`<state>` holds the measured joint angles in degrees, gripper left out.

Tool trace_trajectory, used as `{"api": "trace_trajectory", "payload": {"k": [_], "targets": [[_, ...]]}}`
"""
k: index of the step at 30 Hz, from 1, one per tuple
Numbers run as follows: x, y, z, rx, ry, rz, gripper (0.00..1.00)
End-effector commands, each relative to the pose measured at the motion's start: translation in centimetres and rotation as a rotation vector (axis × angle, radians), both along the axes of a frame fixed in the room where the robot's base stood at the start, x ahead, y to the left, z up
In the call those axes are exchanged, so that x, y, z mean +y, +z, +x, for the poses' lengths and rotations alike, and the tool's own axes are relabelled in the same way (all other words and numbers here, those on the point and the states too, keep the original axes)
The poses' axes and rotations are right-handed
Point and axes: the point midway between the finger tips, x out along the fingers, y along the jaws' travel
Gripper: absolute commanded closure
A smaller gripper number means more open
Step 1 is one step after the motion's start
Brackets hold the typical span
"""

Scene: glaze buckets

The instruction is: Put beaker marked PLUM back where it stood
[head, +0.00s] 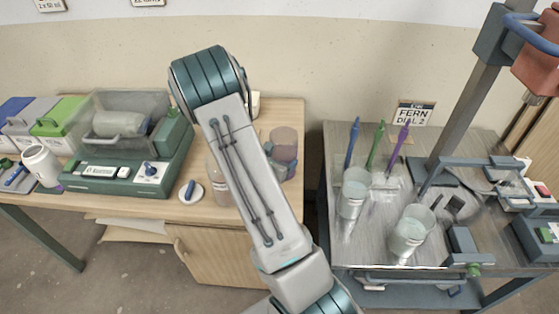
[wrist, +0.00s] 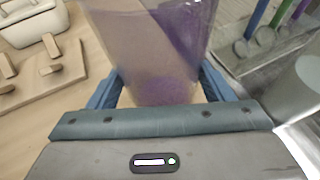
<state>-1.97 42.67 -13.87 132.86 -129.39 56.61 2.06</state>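In the wrist view a clear, tapered beaker (wrist: 150,45) with a purple patch and a purple-tinted base fills the space between the blue fingers of my gripper (wrist: 162,88). The fingers meet its two sides. I can read no name on it. Another pale, brownish beaker (head: 217,188) is partly hidden at the arm's left.
Two clear beakers, one upright (head: 353,190) and one nearer (head: 410,233), stand on the metal cart (head: 345,255). A gap separates the cart from the wooden table (head: 290,108). A green machine (head: 125,170) stands left.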

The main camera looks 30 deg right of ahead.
Motion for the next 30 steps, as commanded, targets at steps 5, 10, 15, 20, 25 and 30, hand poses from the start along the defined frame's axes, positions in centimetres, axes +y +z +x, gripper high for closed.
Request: {"api": "trace_trajectory", "payload": {"k": [5, 10, 15, 20, 25, 30], "targets": [[0.0, 0.0, 0.0, 0.000, -0.001, 0.000, 0.04], [0.0, 0.0, 0.0, 0.000, -0.001, 0.000, 0.04], [0.3, 0.4, -0.1, 0.000, 0.001, 0.001, 0.04], [2.6, 1.3, -1.4, -0.001, 0.005, 0.003, 0.04], [5.5, 2.8, -3.1, -0.003, 0.004, 0.003, 0.04], [7.8, 4.0, -4.6, -0.002, 0.002, 0.001, 0.04]]}}
